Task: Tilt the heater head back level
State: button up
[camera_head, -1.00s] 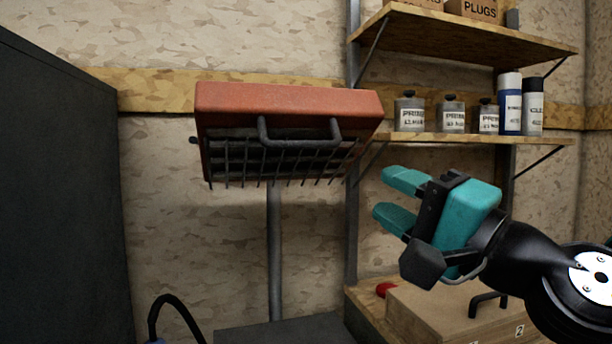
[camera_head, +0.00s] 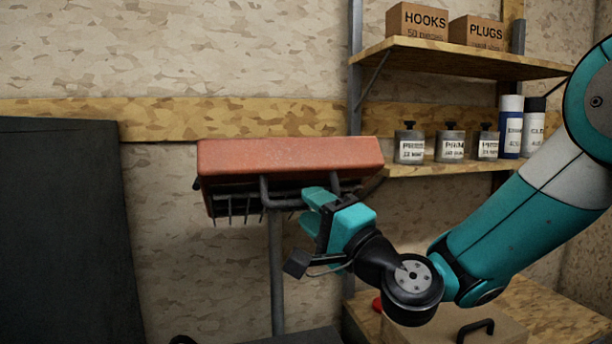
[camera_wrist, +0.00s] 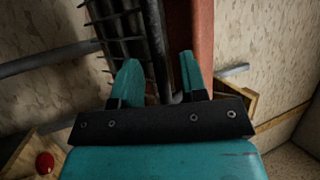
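The heater head, a red box (camera_head: 290,156) with a dark wire grille (camera_head: 232,207) beneath, sits on a grey pole (camera_head: 277,275). Its grille faces downward and toward me. A grey bar handle (camera_head: 265,190) sticks out at its front. My gripper (camera_head: 305,208) is at the right part of the handle, its fingers apart. In the wrist view my gripper (camera_wrist: 159,72) is open, with the handle bar (camera_wrist: 156,40) showing between the fingers, beside the grille (camera_wrist: 117,25) and red housing (camera_wrist: 203,40). Whether a finger touches the bar I cannot tell.
Shelves on the right hold cans (camera_head: 410,145), spray bottles (camera_head: 510,127) and boxes (camera_head: 416,22). A dark panel (camera_head: 60,230) stands at left. The wall is close behind the heater.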

jog(key=shift+p+x, duration=0.65)
jog(key=shift+x, duration=0.55)
jog(key=shift+c, duration=0.2)
grip_shut()
